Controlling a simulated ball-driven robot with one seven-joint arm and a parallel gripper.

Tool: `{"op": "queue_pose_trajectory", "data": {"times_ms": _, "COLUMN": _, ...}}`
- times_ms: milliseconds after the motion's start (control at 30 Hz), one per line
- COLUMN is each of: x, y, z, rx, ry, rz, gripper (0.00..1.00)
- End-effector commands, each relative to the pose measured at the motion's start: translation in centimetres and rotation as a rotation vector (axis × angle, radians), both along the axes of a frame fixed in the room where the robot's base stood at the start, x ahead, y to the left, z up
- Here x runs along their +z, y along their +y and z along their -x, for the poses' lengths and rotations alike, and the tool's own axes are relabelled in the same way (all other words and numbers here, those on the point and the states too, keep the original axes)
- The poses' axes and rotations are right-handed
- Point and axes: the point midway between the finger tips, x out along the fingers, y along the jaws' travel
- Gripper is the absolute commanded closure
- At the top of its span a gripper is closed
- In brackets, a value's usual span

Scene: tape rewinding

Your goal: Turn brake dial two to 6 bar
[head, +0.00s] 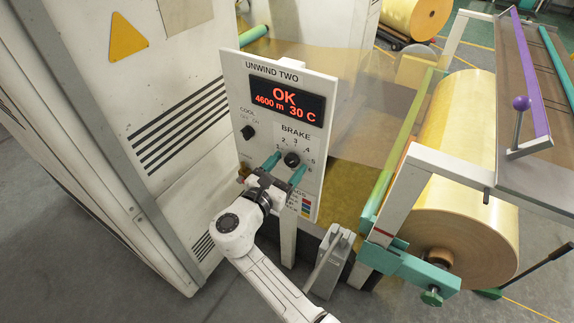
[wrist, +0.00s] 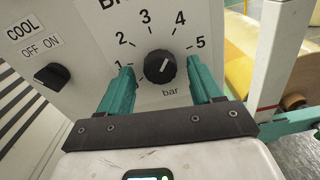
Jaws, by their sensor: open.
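The brake dial (wrist: 160,68) is a round black knob on the white "UNWIND TWO" panel (head: 262,66). It also shows in the head view (head: 291,159), under the word BRAKE. In the wrist view its scale shows 1 to 5 and "bar"; the 6 is not readable there, near the right finger. A small white mark on the knob points up and right, roughly towards 4. My gripper (wrist: 160,72) is open, with one teal finger on each side of the dial. A gap shows on both sides, and I cannot tell how far the tips are from the panel.
A COOL switch (wrist: 52,75) with OFF and ON sits left of the dial. The red display (head: 287,100) above reads OK, 4600 m, 30 C. A white cabinet (head: 120,90) stands left. A large yellow roll (head: 460,170) in a frame stands right.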

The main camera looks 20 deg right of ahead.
Motion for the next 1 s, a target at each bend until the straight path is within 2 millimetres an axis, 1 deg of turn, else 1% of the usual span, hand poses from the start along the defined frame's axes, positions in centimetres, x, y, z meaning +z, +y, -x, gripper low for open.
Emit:
{"op": "queue_pose_trajectory", "data": {"times_ms": 100, "x": -0.02, "y": -0.33, "z": -0.22, "rx": 0.0, "ry": 0.001, "rz": 0.001, "gripper": 0.35}}
{"op": "queue_pose_trajectory", "data": {"times_ms": 333, "x": -0.03, "y": -0.35, "z": -0.22, "rx": 0.0, "ry": 0.0, "rz": 0.0, "gripper": 0.35}}
{"op": "queue_pose_trajectory", "data": {"times_ms": 900, "x": -0.03, "y": -0.32, "z": -0.2, "rx": 0.0, "ry": 0.001, "rz": -0.001, "gripper": 0.89}}
{"op": "queue_pose_trajectory", "data": {"times_ms": 1000, "x": -0.04, "y": -0.32, "z": -0.2, "rx": 0.0, "ry": 0.0, "rz": -0.001, "gripper": 0.9}}
